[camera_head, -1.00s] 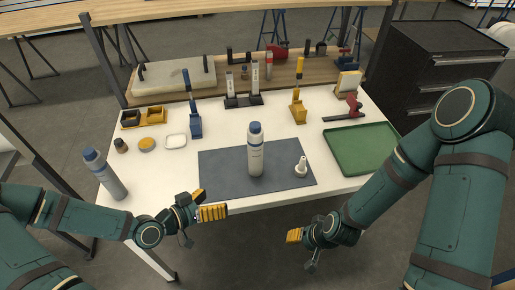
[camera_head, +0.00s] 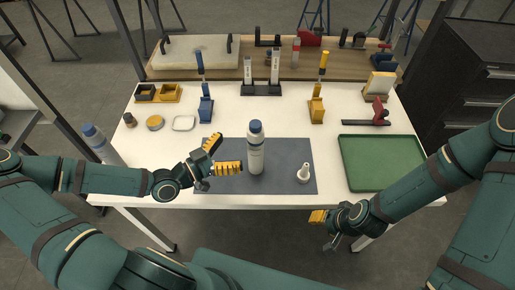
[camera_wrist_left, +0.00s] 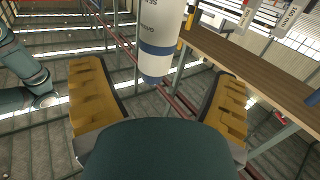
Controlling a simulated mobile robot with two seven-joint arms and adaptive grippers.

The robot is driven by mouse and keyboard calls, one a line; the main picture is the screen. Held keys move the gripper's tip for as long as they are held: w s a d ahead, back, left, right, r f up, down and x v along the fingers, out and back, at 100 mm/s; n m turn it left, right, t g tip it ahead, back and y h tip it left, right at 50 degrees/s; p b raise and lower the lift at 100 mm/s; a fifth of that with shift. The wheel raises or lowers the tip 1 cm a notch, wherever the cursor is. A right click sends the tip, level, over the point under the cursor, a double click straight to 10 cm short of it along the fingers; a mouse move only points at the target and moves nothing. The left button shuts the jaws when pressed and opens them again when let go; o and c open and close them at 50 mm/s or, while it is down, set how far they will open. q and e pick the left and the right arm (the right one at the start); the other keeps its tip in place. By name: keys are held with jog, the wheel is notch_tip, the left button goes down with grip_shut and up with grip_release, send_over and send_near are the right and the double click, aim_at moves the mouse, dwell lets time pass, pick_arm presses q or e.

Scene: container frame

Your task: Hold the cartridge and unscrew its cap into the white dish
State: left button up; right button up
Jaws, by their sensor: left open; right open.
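The cartridge (camera_head: 255,157), white with a blue cap (camera_head: 256,127), stands upright on the grey mat. In the left wrist view the cartridge (camera_wrist_left: 162,30) appears upside down, ahead of and between the spread yellow fingers. My left gripper (camera_head: 228,155) is open and empty just left of the cartridge, with its fingers pointing toward it. I cannot tell whether they touch. My right gripper (camera_head: 318,216) is open in front of the table's front edge, partly hidden by its own wrist. The small white dish (camera_head: 184,123) lies on the table behind my left gripper and looks empty.
A white nozzle (camera_head: 303,174) stands on the mat (camera_head: 282,160), right of the cartridge. A green tray (camera_head: 382,165) lies further right. Another blue-capped bottle (camera_head: 98,143) stands at the left edge. A round yellow-rimmed tin (camera_head: 155,123) sits left of the dish. Tools and holders line the back.

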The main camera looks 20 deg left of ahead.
aim_at(248, 141)
pick_arm(q)
jog(key=x, duration=0.5)
jog(key=shift+r+p+x, duration=0.15)
jog(key=shift+p+x, duration=0.1)
jog(key=shift+x, duration=1.1)
jog(key=shift+r+p+x, duration=0.2)
jog(key=shift+x, duration=1.15)
jog(key=shift+s+d, duration=0.15)
grip_shut()
